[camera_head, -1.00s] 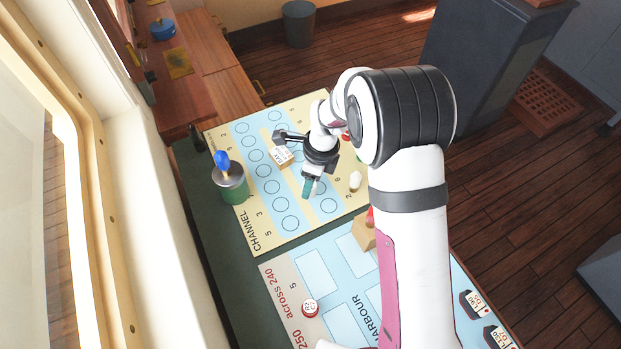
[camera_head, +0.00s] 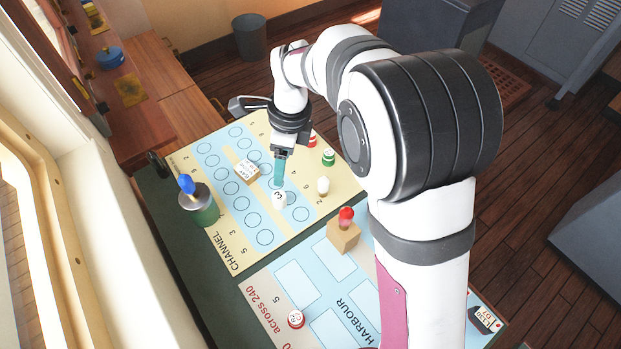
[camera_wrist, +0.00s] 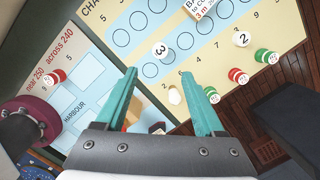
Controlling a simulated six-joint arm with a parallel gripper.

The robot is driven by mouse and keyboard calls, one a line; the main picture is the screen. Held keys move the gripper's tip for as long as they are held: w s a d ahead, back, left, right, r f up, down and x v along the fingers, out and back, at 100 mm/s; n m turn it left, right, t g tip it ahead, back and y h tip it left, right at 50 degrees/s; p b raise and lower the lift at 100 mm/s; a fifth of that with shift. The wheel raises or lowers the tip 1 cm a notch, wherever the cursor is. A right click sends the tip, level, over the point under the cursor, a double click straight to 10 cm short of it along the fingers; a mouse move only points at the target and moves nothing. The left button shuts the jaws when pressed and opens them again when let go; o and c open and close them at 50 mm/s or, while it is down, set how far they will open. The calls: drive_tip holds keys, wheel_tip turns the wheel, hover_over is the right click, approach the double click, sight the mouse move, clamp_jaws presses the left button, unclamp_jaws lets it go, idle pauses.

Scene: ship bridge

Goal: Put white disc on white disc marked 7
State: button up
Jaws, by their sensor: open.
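A white disc marked 3 (camera_wrist: 160,48) lies on the channel board; in the head view this disc (camera_head: 279,198) sits just below my fingertips. A second white disc, marked 2 (camera_wrist: 242,39), lies farther along the board in the wrist view. A plain white rounded piece (camera_head: 322,186) stands at the board's right side; it also shows between my fingers in the wrist view (camera_wrist: 174,95). I see no disc readable as 7. My gripper (camera_wrist: 162,75) is open and empty, with teal fingers spread; in the head view its tips (camera_head: 279,184) are above the board.
A green canister with a blue knob (camera_head: 199,205) stands at the board's left edge. A small lettered block (camera_head: 246,171) lies on the channel board. A wooden block with a red knob (camera_head: 343,235) and a red disc (camera_head: 296,319) stand nearby. Green discs (camera_head: 328,157) line the right edge.

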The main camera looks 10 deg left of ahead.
drive_tip(key=s+d+r+n, duration=0.3)
drive_tip(key=s+d+r, duration=0.3)
drive_tip(key=d, duration=0.2)
drive_tip(key=s+d+n, duration=0.4)
drive_tip(key=s+d, duration=0.1)
drive_tip(key=s, duration=0.4)
drive_tip(key=s+d+n, duration=0.5)
drive_tip(key=s, duration=0.4)
drive_tip(key=shift+s+d+r, duration=0.15)
drive_tip(key=shift+r, duration=0.1)
